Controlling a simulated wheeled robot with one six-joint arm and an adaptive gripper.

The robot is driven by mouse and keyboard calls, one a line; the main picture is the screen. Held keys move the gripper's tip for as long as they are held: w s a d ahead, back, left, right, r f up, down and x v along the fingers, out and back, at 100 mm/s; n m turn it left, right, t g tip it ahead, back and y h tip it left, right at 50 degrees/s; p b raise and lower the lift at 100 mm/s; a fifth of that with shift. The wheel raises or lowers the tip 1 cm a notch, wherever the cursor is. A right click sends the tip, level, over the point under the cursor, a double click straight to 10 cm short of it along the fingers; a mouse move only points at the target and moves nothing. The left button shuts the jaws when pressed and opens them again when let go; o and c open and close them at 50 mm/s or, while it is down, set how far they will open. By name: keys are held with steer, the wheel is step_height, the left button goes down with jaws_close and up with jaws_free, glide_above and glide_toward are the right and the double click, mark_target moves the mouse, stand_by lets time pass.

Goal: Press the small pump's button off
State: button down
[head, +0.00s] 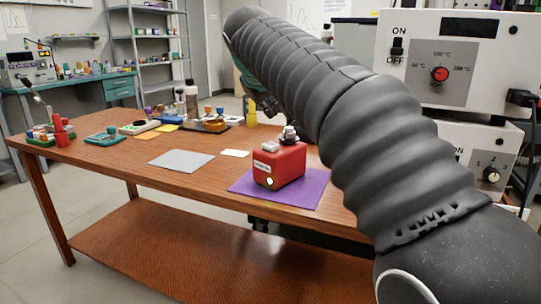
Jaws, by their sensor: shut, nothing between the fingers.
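The small pump (279,166) is a red box on a purple mat (312,190) near the table's front edge. A pale raised piece (269,146) and a metal fitting (290,134) sit on its top. Its front has a white label and a pale, bright round spot (270,182) low down. I cannot tell which part is the button. My gripper (268,106) shows partly behind my arm, dark and teal, shut and empty. In the picture it is above the pump and apart from it.
A grey mat (181,160) and white card (235,153) lie left of the pump. Bottles and small trays crowd the table's far left. White instruments with ON/OFF switch and knobs (451,60) stand at right, partly behind my arm. The front left tabletop is clear.

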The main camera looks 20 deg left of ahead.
mark_target(271, 143)
steer(key=shift+f+b, duration=1.65)
steer(key=shift+f, duration=0.75)
steer(key=shift+f, duration=0.4)
steer(key=shift+f+b, duration=0.8)
steer(key=shift+f, duration=0.1)
stand_by(0.6)
steer(key=shift+r, duration=0.1)
steer(key=shift+r+p, duration=1.2)
steer(key=shift+p, duration=0.2)
step_height(271, 143, up, 5)
steer(key=p, duration=0.5)
steer(key=shift+r, duration=0.1)
